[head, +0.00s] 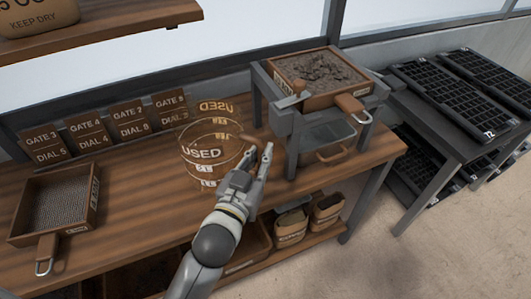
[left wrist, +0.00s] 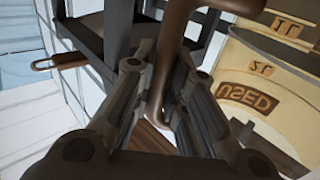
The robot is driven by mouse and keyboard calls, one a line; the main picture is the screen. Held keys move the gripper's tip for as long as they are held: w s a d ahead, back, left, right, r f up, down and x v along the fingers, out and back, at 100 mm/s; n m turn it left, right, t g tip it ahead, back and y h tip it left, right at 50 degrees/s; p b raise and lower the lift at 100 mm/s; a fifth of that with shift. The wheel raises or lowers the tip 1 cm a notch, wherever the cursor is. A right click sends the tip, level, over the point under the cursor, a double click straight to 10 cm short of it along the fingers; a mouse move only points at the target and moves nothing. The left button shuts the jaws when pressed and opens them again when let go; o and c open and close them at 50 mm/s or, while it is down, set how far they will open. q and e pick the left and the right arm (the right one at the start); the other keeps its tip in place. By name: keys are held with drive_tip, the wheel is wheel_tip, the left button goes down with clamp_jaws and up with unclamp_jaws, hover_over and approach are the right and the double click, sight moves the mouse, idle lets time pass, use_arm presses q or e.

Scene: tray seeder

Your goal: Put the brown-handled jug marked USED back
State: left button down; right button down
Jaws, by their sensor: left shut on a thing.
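The jug marked USED (head: 203,153) is clear-walled with brown lettering and a brown handle, and stands upright at the middle of the wooden bench (head: 135,200). I cannot tell whether its base touches the bench. It also shows at the right of the left wrist view (left wrist: 285,95), with its lettering upside down. My left gripper (head: 257,158) is at the jug's right side, shut on its handle. In the left wrist view the brown handle (left wrist: 168,75) passes between the fingers (left wrist: 165,95). My right gripper is not in view.
A dark stand with a soil-filled wooden sieve (head: 318,72) and a clear bin (head: 328,138) is close right of the jug. Gate and dial cards (head: 130,120) stand behind left. A mesh sieve (head: 60,200) lies at left. Black seed trays (head: 455,95) are at right.

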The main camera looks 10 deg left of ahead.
use_arm(q)
drive_tip(key=shift+w+d+f, duration=0.15)
drive_tip(key=shift+w+f, duration=0.65)
drive_tip(key=shift+f, duration=0.05)
drive_tip(key=shift+w+d+f, duration=0.15)
drive_tip(key=shift+w+f, duration=0.6)
drive_tip(key=shift+f, duration=0.1)
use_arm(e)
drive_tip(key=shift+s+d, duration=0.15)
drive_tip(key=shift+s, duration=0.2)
use_arm(q)
drive_tip(key=shift+f, duration=0.15)
drive_tip(key=c, duration=1.5)
unclamp_jaws()
drive_tip(key=shift+o, duration=0.2)
